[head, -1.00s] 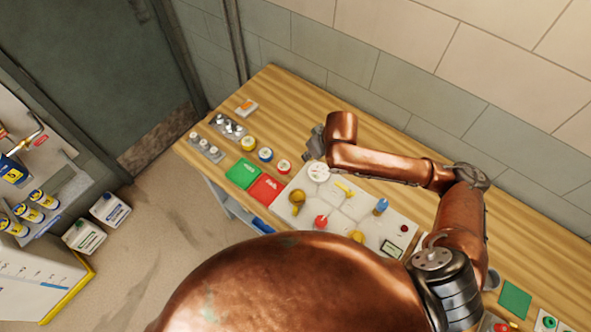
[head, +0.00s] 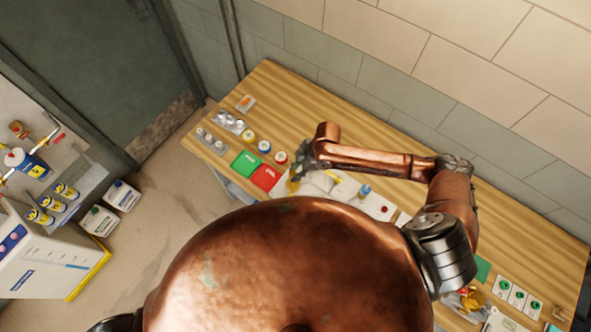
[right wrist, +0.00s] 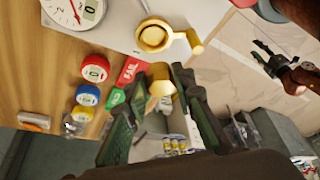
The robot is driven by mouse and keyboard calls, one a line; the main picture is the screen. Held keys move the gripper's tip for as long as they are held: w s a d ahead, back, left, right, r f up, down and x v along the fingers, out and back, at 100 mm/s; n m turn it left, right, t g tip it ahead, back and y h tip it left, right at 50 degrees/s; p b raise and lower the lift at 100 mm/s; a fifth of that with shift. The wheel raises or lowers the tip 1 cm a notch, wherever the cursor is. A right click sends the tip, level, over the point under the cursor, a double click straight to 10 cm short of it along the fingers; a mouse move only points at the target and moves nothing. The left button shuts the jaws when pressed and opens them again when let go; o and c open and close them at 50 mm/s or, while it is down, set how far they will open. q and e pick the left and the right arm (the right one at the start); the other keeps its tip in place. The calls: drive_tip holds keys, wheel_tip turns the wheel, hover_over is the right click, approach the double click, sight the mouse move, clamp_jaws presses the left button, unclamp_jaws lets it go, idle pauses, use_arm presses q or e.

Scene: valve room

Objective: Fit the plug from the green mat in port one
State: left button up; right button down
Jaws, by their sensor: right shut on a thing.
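My right gripper (head: 303,160) is over the bench near its front edge, beside the gauge panel. In the right wrist view its fingers (right wrist: 157,110) are shut on a small pale-yellow piece (right wrist: 160,78); whether this is the plug is unclear. A plain green mat (head: 482,268) lies at the bench's right end, partly hidden behind my arm; I see no plug on its visible part. White plates with green round fittings (head: 503,283) are beside it; their port numbers are unreadable. My left gripper (right wrist: 258,50) shows small in the right wrist view, fingers seemingly apart and empty.
A green card (head: 245,162) and a red FAIL card (head: 265,177) lie left of the gauge panel. Red, blue and yellow round gauges (right wrist: 88,95) stand close by. The bench's back right is clear.

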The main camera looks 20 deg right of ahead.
drive_tip(key=shift+f+b, duration=2.1)
drive_tip(key=shift+b, duration=0.1)
drive_tip(key=shift+f+b, duration=0.3)
drive_tip(key=shift+f, duration=0.65)
drive_tip(key=shift+f+p, duration=0.1)
drive_tip(key=shift+p, duration=0.65)
drive_tip(key=shift+f, duration=0.65)
